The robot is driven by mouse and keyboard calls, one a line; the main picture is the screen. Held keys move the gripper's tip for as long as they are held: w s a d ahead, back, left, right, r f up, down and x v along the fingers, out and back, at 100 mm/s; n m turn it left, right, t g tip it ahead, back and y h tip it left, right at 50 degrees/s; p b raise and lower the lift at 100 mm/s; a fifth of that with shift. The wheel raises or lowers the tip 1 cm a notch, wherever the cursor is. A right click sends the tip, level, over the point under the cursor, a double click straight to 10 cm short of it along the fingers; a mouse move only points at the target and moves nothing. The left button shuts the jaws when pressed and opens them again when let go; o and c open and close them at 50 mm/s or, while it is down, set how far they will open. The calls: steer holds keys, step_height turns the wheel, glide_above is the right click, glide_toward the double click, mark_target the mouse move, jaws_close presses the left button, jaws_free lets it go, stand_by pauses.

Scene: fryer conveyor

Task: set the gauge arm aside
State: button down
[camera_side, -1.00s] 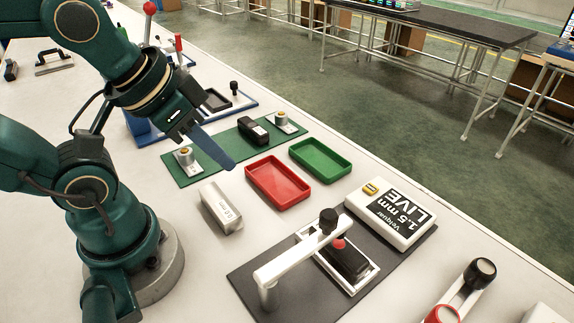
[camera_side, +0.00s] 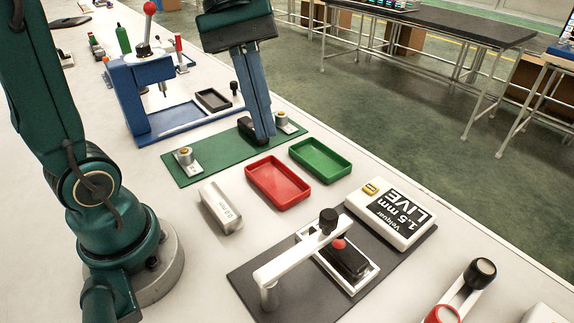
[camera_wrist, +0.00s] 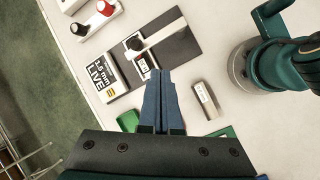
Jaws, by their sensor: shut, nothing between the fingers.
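The gauge arm is a white bar (camera_side: 295,254) with a black knob (camera_side: 328,220) at its far end. It reaches from a post on a dark plate (camera_side: 300,296) across a white-framed nest holding a black part (camera_side: 345,258); a red tip sits beneath the knob. The gauge arm also shows in the wrist view (camera_wrist: 160,34), ahead of my fingers. My gripper (camera_side: 262,138) has blue fingers, shut and empty, pointing down over the green mat, away from the gauge arm. In the wrist view its fingertips (camera_wrist: 160,73) are together. The fingers partly hide a black part on the mat.
Red (camera_side: 278,183) and green (camera_side: 320,160) trays and a grey block (camera_side: 221,208) lie between gripper and gauge. A blue press (camera_side: 150,95) stands behind. A red-and-black-knobbed fixture (camera_side: 462,292) stands at front right.

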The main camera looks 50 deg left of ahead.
steer(key=w+a+f+n+g+h, duration=0.1)
steer(key=w+a+f+n+h, duration=0.2)
steer(key=w, duration=0.4)
steer(key=shift+a+f+n+g+h, duration=0.4)
steer(key=shift+a+n, duration=0.4)
steer(key=shift+a, duration=0.4)
glide_toward(307, 244)
steer(key=shift+w+d+f, duration=1.25)
steer(key=shift+w+d, duration=0.1)
steer(key=shift+d, duration=0.15)
